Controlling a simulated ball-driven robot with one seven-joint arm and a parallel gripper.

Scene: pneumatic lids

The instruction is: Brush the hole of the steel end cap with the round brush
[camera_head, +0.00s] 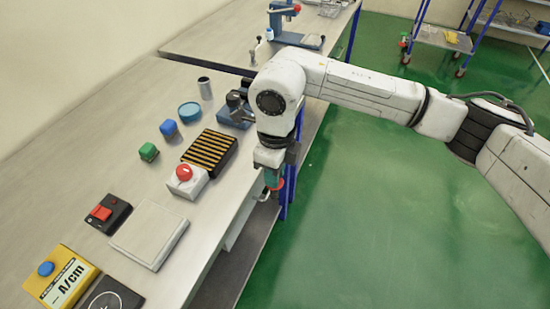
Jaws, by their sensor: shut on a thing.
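My gripper (271,172) points down past the front edge of the bench, left of the middle of the view. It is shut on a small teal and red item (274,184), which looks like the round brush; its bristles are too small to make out. A grey metal cylinder (205,88) stands upright at the back of the bench. A dark clamp-like device (236,109) sits right of it, partly hidden by my arm. I cannot tell which of these is, or holds, the steel end cap, and no hole shows clearly.
On the bench (90,190) stand a black-and-yellow striped block (210,152), a red emergency button (184,174), a white plate (149,234), a black switch box (107,213) and a yellow box (62,277). Green floor is free at right; a trolley (440,40) stands behind.

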